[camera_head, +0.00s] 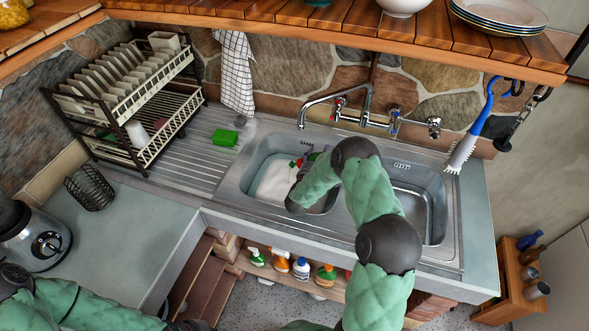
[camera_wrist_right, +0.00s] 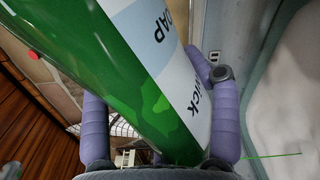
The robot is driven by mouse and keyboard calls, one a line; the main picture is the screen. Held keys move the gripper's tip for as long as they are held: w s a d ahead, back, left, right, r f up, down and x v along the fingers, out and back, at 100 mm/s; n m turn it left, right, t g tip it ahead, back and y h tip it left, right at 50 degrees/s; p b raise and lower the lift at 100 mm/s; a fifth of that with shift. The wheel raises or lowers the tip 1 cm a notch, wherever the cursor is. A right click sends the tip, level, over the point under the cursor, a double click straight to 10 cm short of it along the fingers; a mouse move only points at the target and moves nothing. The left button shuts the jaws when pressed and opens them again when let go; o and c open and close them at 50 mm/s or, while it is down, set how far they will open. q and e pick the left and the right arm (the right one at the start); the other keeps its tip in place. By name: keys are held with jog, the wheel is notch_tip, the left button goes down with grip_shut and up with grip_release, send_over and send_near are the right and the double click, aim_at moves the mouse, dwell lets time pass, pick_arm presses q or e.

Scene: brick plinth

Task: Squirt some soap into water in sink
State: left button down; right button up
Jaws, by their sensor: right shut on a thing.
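The double sink's left basin (camera_head: 254,165) holds something white (camera_head: 275,183), which I cannot tell as water or foam. My right gripper (camera_head: 311,157) is over this basin, partly hidden by its own arm. In the right wrist view, its purple fingers are shut around a green and white soap bottle (camera_wrist_right: 150,75) lettered "SOAP". A small red and green bit of the bottle (camera_head: 296,163) shows in the head view. A thin green line (camera_wrist_right: 270,155) lies by the fingers; I cannot tell whether it is soap. My left arm is at the bottom left, its gripper not clearly visible.
The faucet (camera_head: 335,100) arches behind the basins. A green sponge (camera_head: 224,138) lies on the drainboard, with a dish rack (camera_head: 140,100) to the left. A brush (camera_head: 470,140) hangs at the right. Several bottles (camera_head: 300,268) stand on the shelf below.

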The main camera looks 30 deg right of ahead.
jog(key=shift+w+a+r+n+p, duration=0.25)
jog(key=shift+r+n+p, duration=0.1)
jog(key=shift+r+n, duration=0.25)
dwell(1.3)
jog(key=shift+f, duration=0.1)
